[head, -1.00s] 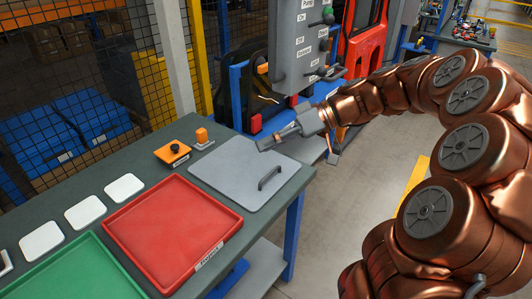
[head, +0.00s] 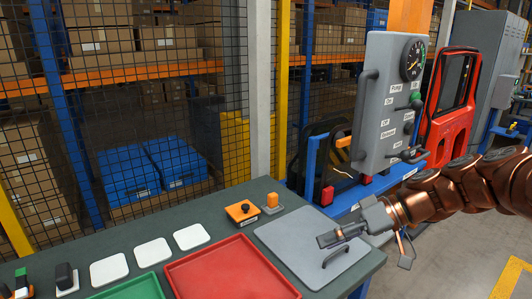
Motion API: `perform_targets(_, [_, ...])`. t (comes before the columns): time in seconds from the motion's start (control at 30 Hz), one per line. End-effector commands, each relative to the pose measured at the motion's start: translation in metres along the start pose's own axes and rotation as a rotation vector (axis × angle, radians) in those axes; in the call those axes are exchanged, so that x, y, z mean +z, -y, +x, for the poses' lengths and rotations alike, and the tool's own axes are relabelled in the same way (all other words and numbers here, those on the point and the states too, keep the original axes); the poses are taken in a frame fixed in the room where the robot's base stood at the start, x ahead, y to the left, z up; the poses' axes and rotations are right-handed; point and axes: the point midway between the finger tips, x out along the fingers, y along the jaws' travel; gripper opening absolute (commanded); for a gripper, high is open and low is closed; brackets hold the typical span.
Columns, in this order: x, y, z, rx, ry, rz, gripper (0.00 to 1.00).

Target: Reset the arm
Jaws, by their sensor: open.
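My gripper (head: 342,236) is at the end of my copper arm, which reaches in from the right in the head view. It is over the grey square plate (head: 290,238) with a dark handle, at the right end of the bench. Its jaws are open, with nothing seen between them. Whether it touches the plate or handle, I cannot tell.
The dark green bench (head: 130,229) carries a red tray (head: 232,272), a green tray (head: 135,288), white pads (head: 152,252), an orange block with a black knob (head: 241,211) and an orange switch (head: 271,203). A grey panel (head: 383,105) stands behind the bench. Floor shows at right.

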Motion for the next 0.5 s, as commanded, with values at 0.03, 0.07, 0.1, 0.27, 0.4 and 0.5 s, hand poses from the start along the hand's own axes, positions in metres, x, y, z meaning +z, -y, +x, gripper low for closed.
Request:
perform_targets(0.03, [0.008, 0.011, 0.011, 0.010, 0.048, 0.021, 0.51])
perform_targets(0.07, [0.014, 0.017, 0.018, 0.019, 0.080, 0.041, 0.51])
perform_targets(0.1, [0.025, 0.025, 0.027, 0.033, 0.126, 0.072, 0.51])
perform_targets(0.27, [0.071, 0.050, 0.055, 0.141, 0.302, 0.198, 0.51])
perform_targets(0.4, [0.115, 0.066, 0.066, 0.267, 0.426, 0.301, 0.51])
perform_targets(0.5, [0.145, 0.072, 0.068, 0.376, 0.492, 0.366, 0.51])
